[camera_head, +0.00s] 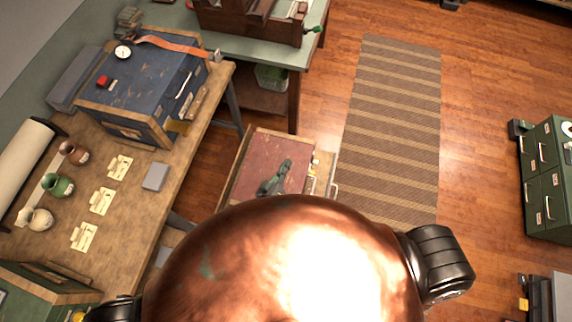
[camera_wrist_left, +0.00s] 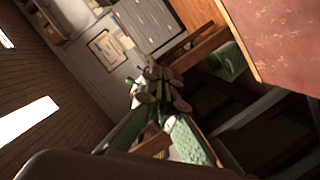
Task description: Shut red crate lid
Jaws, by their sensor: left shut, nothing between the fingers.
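The red crate's worn red panel (camera_head: 268,158) shows beyond my copper body in the head view, with wooden edging on its left and right. A pale metal handle (camera_head: 334,189) and small fittings sit along its right side. I cannot tell whether the lid lies fully flat. My left gripper (camera_head: 283,167) is dark green, shut and empty, and appears over the red panel; contact cannot be told. The red panel (camera_wrist_left: 290,40) also fills the upper right of the left wrist view. My body hides the crate's near part. My right gripper is not in view.
A wooden table (camera_head: 150,205) at left holds a blue crate (camera_head: 150,85), several small jugs and cards. A green-topped table (camera_head: 265,52) stands behind. A striped rug (camera_head: 392,130) and open floor lie right, with a green cabinet (camera_head: 549,185) at far right.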

